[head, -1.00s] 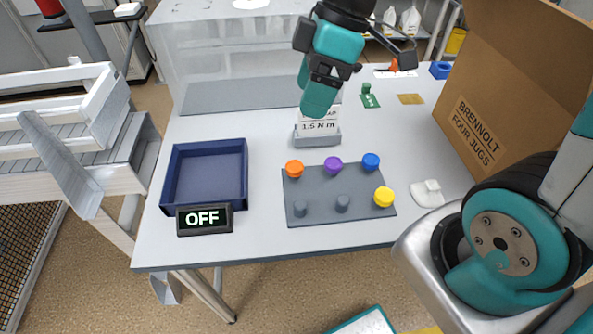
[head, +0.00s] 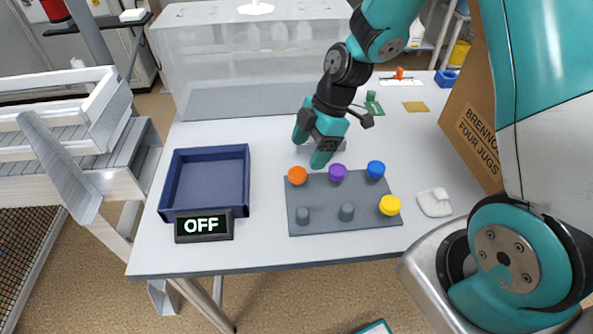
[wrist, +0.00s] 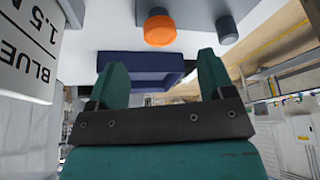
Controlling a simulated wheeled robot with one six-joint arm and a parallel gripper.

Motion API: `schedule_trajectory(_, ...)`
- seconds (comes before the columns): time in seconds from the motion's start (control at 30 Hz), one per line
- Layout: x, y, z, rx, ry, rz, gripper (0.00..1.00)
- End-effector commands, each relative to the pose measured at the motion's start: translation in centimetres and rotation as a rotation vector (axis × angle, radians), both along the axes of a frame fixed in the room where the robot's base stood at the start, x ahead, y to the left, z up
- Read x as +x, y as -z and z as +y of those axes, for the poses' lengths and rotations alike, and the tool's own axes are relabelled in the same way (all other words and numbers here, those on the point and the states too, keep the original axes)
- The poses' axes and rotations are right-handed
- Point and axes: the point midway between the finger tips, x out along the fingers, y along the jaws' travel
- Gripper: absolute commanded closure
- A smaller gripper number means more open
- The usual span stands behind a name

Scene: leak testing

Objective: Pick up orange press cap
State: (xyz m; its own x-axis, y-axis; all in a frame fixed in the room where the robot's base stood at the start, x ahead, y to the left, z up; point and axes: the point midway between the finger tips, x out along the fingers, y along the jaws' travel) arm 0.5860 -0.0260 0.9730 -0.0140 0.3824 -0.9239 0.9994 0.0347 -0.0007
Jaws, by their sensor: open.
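The orange press cap (head: 297,175) sits on a peg at the back left corner of the grey peg board (head: 330,222). In the wrist view the orange cap (wrist: 159,29) is at the top, beyond the fingertips and between their lines. My gripper (head: 308,150) is low over the table, just behind the board and close to the orange cap. Its two teal fingers (wrist: 160,75) are apart with nothing between them. I see no contact with the cap.
A purple cap (head: 338,172), a blue cap (head: 376,169) and a yellow cap (head: 390,205) stand on the same board. A navy tray (head: 163,190) and an OFF display (head: 204,226) are at left. A sign stand, partly hidden, is behind my gripper. A cardboard box (head: 468,125) is at right.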

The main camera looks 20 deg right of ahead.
Motion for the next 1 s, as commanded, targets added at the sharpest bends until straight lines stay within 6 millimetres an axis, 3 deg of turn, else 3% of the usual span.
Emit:
schedule_trajectory(0.17,-0.1,1.0,0.5,0.000,-0.001,0.003,0.25)
schedule_trajectory(0.5,-0.1,4.9,2.3,0.000,0.000,0.001,0.25)
schedule_trajectory(0.77,0.0,5.3,2.4,0.000,0.000,-0.001,0.25)
schedule_trajectory(0.87,0.0,5.3,2.4,0.000,0.000,-0.001,0.44)
schedule_trajectory(1.0,0.0,5.3,2.4,0.000,0.000,-0.001,0.76)
